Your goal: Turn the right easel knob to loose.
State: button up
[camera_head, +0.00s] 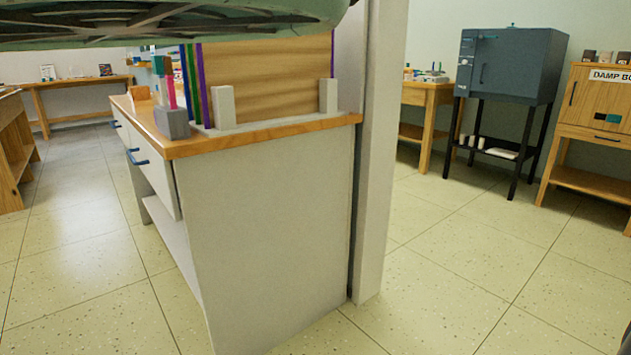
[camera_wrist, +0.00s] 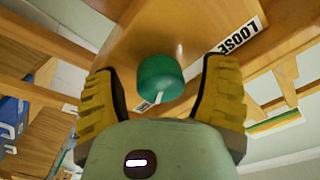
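A round green knob (camera_wrist: 160,76) shows in the middle of the wrist view, on a wooden easel part (camera_wrist: 150,30). A short white mark (camera_wrist: 158,97) shows at its lower edge. A white label reading "LOOSE" (camera_wrist: 238,36) is on the wood to the upper right of the knob. My gripper (camera_wrist: 164,70) is open, with one yellow finger on each side of the knob. Gaps show between the knob and both fingers, so I see no contact. The knob and easel do not show in the head view.
In the head view, a white cabinet with a wooden top (camera_head: 270,130) stands close ahead, beside a pale upright post (camera_head: 377,150). A dark kiln-like box on a stand (camera_head: 510,65) and a wooden "DAMP BO" cabinet (camera_head: 590,100) are at right. Floor is clear at left and right.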

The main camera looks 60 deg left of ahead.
jog(key=c, duration=1.1)
jog(key=shift+c, duration=0.2)
jog(key=n+t+p, duration=0.1)
jog(key=n, duration=0.4)
jog(key=shift+r, duration=0.15)
jog(key=n+t+p, duration=0.1)
jog(key=n+p, duration=0.1)
jog(key=n, duration=0.2)
jog(key=shift+s+n, duration=0.1)
jog(key=shift+n, duration=0.2)
jog(key=n+p, duration=0.2)
jog(key=n, duration=0.1)
jog(key=n+t+y+p, duration=0.1)
jog(key=n+p, duration=0.2)
jog(key=shift+r+n+t, duration=0.1)
jog(key=shift+n+t, duration=0.2)
jog(key=shift+n, duration=0.1)
jog(key=shift+n+y+p, duration=0.3)
jog(key=shift+n+p, duration=0.7)
jog(key=shift+n, duration=0.1)
jog(key=shift+f, duration=0.25)
jog(key=o, duration=1.2)
jog(key=shift+r, duration=0.1)
